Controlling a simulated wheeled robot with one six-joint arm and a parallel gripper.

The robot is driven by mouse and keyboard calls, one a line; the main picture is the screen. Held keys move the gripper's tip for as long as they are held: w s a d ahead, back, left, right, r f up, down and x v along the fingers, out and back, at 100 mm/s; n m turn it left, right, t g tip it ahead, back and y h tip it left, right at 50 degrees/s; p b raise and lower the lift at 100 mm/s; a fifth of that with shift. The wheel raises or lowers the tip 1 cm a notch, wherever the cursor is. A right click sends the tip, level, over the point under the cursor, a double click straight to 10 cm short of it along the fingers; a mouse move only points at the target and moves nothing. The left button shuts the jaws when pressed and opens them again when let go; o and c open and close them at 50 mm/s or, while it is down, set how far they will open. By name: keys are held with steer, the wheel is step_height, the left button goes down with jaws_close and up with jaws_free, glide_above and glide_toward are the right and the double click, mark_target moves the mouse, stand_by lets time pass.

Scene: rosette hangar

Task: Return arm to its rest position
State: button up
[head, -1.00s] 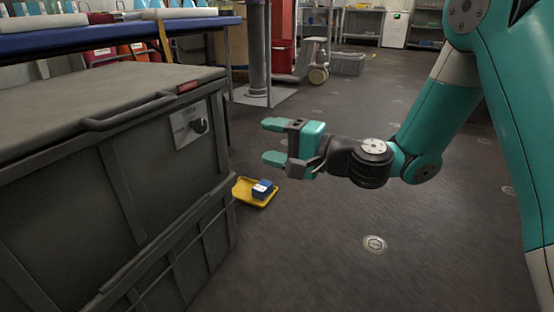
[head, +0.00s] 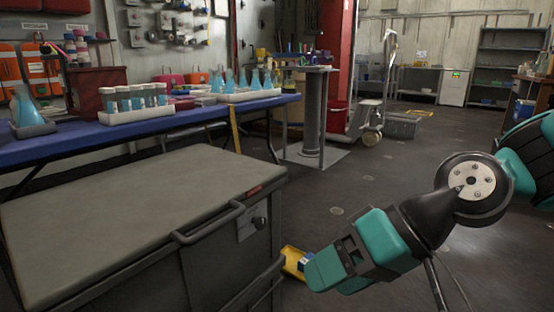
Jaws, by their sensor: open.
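My gripper (head: 328,284) is in the lower right of the head view, teal with a dark wrist, pointing left and down. It is open, and nothing shows between its fingers. My arm comes in from the right edge.
A large grey chest (head: 140,215) with a handle fills the lower left. Behind it is a blue-topped bench (head: 90,143) with flasks and tube racks. A grey pillar (head: 312,115) and a red column (head: 338,60) stand behind. The floor at centre right is clear.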

steer(key=s+d+r+n+g+h+p, duration=0.1)
steer(key=s+d+r+n+h+p, duration=0.1)
steer(key=s+d+r+h+p, duration=0.45)
step_height(320, 180, up, 39)
steer(key=s+y+p, duration=0.1)
steer(key=p, duration=3.6)
steer(key=shift+d, duration=0.35)
